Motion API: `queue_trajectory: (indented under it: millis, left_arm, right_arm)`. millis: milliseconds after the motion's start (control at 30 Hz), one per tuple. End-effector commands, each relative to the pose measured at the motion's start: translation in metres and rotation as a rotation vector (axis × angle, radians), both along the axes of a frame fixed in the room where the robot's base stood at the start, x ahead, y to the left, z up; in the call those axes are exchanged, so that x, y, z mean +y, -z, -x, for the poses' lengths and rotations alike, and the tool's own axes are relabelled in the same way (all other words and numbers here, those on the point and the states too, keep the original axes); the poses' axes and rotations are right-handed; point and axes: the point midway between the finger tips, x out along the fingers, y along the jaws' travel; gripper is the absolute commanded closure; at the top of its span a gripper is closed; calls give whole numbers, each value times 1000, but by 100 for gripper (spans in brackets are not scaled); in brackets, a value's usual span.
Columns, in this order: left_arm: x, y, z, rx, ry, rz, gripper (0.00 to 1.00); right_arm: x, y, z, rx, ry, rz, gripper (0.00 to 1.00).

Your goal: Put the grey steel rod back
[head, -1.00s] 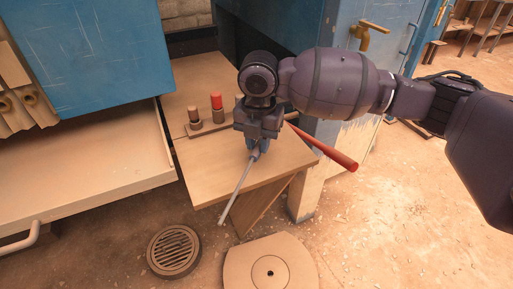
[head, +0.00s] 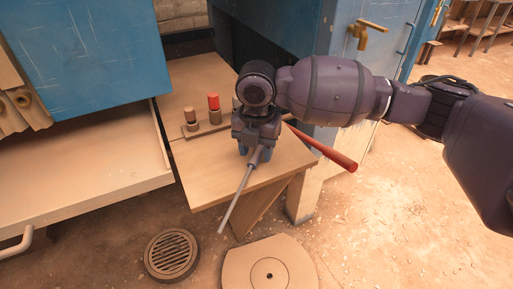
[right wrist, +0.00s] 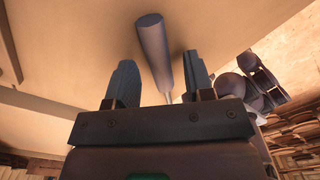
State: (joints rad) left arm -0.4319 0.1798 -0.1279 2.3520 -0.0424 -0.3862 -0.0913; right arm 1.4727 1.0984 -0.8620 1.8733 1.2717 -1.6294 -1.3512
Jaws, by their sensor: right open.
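The grey steel rod (head: 236,202) has a thicker grey handle end, and its thin shaft points toward the front, past the front edge of the small wooden table (head: 210,180). My right gripper (head: 254,153) is over the table with its fingers apart, one on each side of the handle. In the right wrist view, the handle (right wrist: 155,50) shows between the two open fingers (right wrist: 161,80), with a gap on both sides. I cannot tell whether the rod rests on the tabletop. My left gripper is not in view.
A wooden holder (head: 212,128) with red-topped and tan-topped pegs stands behind the gripper. A red bar (head: 328,151) sticks out at the table's right. An open drawer (head: 90,185) is at the left. A floor drain (head: 171,254) and a round disc (head: 246,268) lie in front.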

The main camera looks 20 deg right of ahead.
Motion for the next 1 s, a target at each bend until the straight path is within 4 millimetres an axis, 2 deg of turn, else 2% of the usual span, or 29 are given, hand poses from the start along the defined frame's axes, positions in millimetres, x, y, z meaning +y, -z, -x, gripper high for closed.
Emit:
queue_trajectory:
  millis: [133, 267, 400, 600, 800, 1000]
  left_arm:
    - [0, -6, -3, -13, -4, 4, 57]
    - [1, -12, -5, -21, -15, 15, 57]
    - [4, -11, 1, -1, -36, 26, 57]
    - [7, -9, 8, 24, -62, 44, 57]
    - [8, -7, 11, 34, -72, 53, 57]
    - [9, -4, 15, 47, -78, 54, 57]
  right_arm:
    - [0, -16, -1, -7, 0, 0, 52]
    - [0, -42, -1, -13, 0, -2, 52]
    - [1, -72, -1, -13, 0, -1, 52]
    - [0, -104, -1, -10, 1, -2, 52]
    - [0, -119, 0, -4, 0, -1, 52]
    - [0, -121, 0, 1, 0, -1, 52]
